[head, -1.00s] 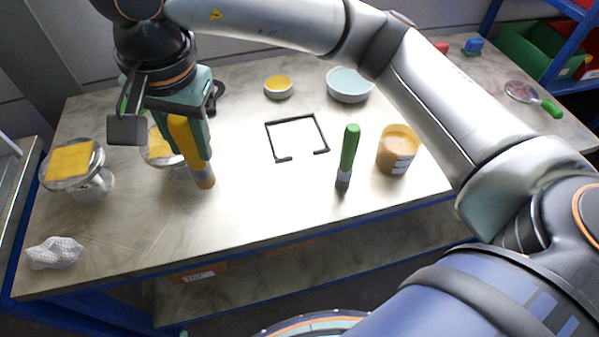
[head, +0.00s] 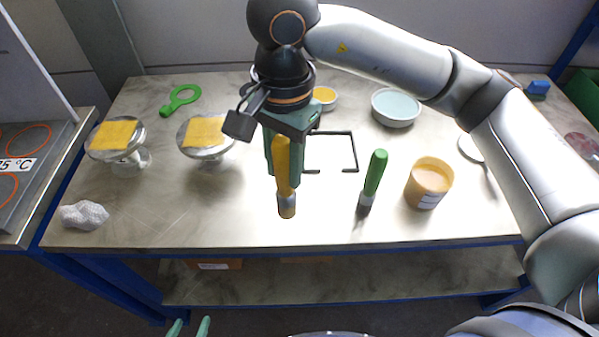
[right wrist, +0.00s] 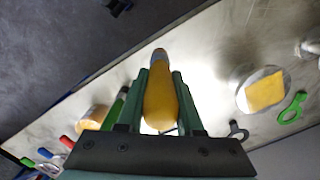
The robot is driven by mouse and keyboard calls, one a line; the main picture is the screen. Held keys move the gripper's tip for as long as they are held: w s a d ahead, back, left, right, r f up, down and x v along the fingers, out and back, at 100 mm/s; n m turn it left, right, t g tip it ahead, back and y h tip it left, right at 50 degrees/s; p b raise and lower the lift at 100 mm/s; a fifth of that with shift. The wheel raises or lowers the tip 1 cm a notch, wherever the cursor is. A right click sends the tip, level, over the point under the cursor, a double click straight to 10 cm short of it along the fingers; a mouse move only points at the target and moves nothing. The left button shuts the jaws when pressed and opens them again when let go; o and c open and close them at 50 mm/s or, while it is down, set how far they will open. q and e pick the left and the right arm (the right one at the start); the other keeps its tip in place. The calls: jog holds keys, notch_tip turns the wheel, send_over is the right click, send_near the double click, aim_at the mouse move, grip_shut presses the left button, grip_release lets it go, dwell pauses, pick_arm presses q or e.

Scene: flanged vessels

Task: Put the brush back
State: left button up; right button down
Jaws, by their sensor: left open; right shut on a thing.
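My right gripper (head: 284,182) is shut on the yellow-handled brush (head: 283,165) and holds it upright with the bristles down, above the table. The same brush fills the middle of the right wrist view (right wrist: 160,95), between the green fingers. A black open-sided outline (head: 355,150) lies on the table just right of the held brush, partly hidden by my gripper. A second brush with a green handle (head: 375,172) stands upright right of the outline. My left gripper (head: 189,327) shows only its two parted green fingertips at the bottom edge, open, below the table front.
Two flanged vessels with yellow squares on top (head: 116,137) (head: 205,134) stand at left. A crumpled white cloth (head: 84,215) lies front left. The front middle is clear.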

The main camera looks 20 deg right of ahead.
jog(key=w+d+f+p, duration=0.1)
jog(key=w+d+f, duration=0.2)
jog(key=f, duration=0.6)
jog(key=shift+w+d+f, duration=0.3)
jog(key=shift+w+d, duration=0.05)
jog(key=shift+w, duration=0.7)
jog(key=shift+f, duration=0.2)
jog(key=c, duration=0.6)
grip_release()
jog(key=shift+o, duration=0.2)
jog(key=shift+r, duration=0.15)
